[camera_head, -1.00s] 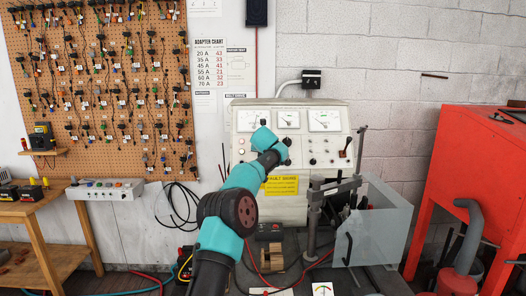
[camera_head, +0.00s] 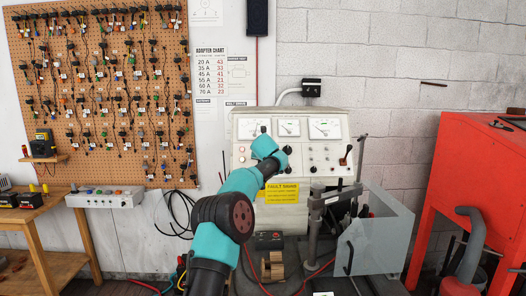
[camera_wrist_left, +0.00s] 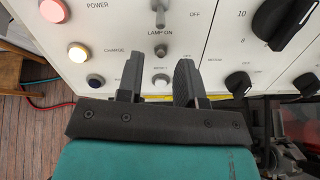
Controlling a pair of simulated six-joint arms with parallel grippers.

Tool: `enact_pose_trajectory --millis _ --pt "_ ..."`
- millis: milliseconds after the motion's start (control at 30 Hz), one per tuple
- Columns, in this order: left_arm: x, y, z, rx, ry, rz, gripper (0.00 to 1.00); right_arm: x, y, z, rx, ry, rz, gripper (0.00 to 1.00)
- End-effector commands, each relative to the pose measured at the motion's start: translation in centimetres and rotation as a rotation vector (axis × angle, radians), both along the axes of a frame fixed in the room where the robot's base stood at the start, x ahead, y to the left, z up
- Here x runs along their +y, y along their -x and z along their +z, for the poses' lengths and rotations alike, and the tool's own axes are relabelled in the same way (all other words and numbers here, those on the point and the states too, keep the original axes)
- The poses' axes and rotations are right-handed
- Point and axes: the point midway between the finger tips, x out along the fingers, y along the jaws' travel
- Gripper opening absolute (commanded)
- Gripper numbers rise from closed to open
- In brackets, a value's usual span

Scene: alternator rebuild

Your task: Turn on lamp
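A grey-white test bench panel (camera_head: 300,165) carries the switches, and it fills the left wrist view. A "LAMP ON" label (camera_wrist_left: 165,33) is printed there, with a small metal toggle (camera_wrist_left: 160,12) just above it and another toggle (camera_wrist_left: 159,51) just below. A third small switch (camera_wrist_left: 161,80) shows between my left fingertips. My left gripper (camera_wrist_left: 158,75) is open, its two dark fingers apart close to the panel; I cannot tell whether they touch it. In the head view my left gripper (camera_head: 284,155) is partly hidden by my wrist. My right gripper is not in view.
Black knobs (camera_wrist_left: 290,22) are on the right. A red cabinet (camera_head: 480,190) is at right.

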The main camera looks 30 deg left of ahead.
Motion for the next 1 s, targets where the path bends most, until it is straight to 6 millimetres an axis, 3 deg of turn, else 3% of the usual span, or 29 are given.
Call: enact_pose_trajectory --millis 467,1000 --pt "-2.3 3.4 2.2 0.0 0.0 -0.001 0.34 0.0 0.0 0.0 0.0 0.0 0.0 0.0" --pt "-6.2 9.2 6.1 -0.002 -0.001 0.0 0.34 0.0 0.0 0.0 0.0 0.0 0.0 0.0"
